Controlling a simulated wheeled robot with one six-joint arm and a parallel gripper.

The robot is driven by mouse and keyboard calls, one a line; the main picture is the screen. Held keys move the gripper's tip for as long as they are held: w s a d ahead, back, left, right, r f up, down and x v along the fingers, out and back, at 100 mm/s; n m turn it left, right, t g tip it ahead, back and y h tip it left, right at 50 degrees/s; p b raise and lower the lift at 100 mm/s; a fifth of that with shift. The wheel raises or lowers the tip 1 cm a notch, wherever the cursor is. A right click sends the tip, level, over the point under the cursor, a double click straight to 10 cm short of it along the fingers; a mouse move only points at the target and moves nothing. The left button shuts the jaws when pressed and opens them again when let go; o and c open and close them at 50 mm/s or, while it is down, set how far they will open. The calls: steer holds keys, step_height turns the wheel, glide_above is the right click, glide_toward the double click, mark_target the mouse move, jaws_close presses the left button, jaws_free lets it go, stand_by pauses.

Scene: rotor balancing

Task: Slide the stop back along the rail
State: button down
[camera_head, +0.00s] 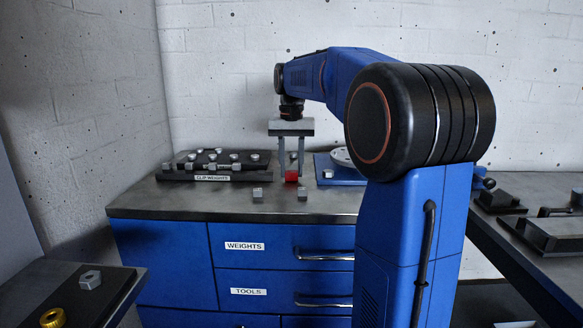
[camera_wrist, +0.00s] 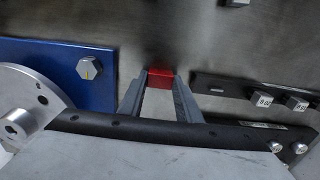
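A small red block (camera_head: 291,176) sits at the fingertips of my gripper (camera_head: 291,172), low over the steel worktop. The block also shows in the wrist view (camera_wrist: 160,78), with a fingertip against each side, so my gripper (camera_wrist: 160,84) looks shut on it. It is the only thing here that looks like the stop. No rail can be made out clearly under it; whether it touches the worktop or a rail cannot be told.
A dark clip-weights rack (camera_head: 213,177) stands left of my gripper. A blue base plate (camera_head: 340,180) with a round metal disc is close on the right. Two small metal weights (camera_head: 258,194) (camera_head: 302,194) lie in front. The front-left worktop is clear.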

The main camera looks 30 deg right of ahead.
steer(key=w+d, duration=0.2)
steer(key=w, duration=0.1)
steer(key=w+d, duration=0.4)
steer(key=w, duration=0.1)
steer(key=shift+w, duration=0.35)
steer(key=c, duration=1.3)
jaws_free()
steer(key=shift+a, duration=0.1)
steer(key=shift+r, duration=0.1)
step_height(320, 180, up, 17)
steer(key=shift+r, duration=0.15)
